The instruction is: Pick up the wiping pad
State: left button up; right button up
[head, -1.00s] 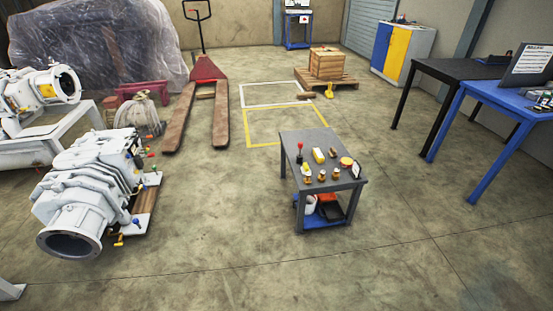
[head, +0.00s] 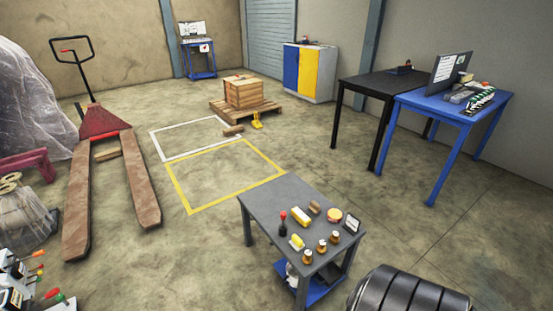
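Several small items stand on the grey-topped cart (head: 262,200) in the lower middle of the head view. I cannot tell for certain which of these is the wiping pad. Neither of my grippers shows in the head view.
A blue table (head: 410,101) and a black table (head: 365,84) stand to the right. A red pallet jack (head: 99,122) is at the left, and a wooden crate (head: 243,93) on a pallet is at the back. Floor with a yellow outline (head: 188,204) lies open behind the cart.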

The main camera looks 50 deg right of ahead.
aim_at(296, 242)
jog(key=i+j+z, duration=0.1)
jog(key=i+z, duration=0.35)
jog(key=i+j+z, duration=0.25)
jog(key=i+z, duration=0.25)
jog(key=i+j+z, duration=0.3)
jog(key=z, duration=0.15)
